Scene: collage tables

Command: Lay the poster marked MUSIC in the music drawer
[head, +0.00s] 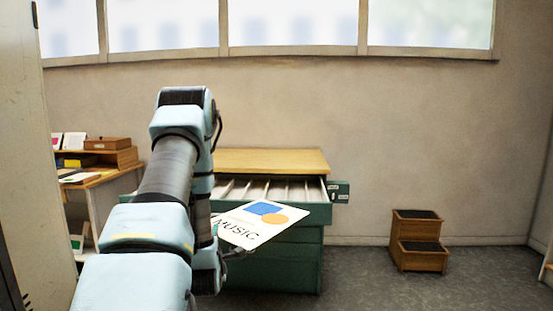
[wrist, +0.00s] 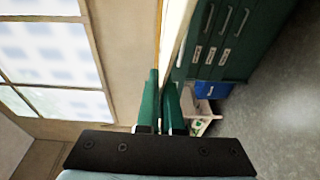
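The MUSIC poster (head: 262,222) is a white sheet with a blue shape, an orange circle and black lettering. My gripper (head: 236,254) is shut on its near edge and holds it tilted in front of the green cabinet (head: 300,262). In the wrist view the gripper (wrist: 162,92) has the poster (wrist: 172,38) nearly edge-on between its green fingers. An open drawer (head: 318,212) with pale dividers shows behind the poster, below the wooden top (head: 270,160). The poster and my arm hide part of it. I cannot read which drawer is for music.
A wooden shelf desk (head: 105,180) with papers and a brown box (head: 108,143) stands at left. A wooden step stool (head: 419,240) stands at right by the wall. A blue thing (wrist: 212,90) and a pale bin (wrist: 203,110) show beside the cabinet.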

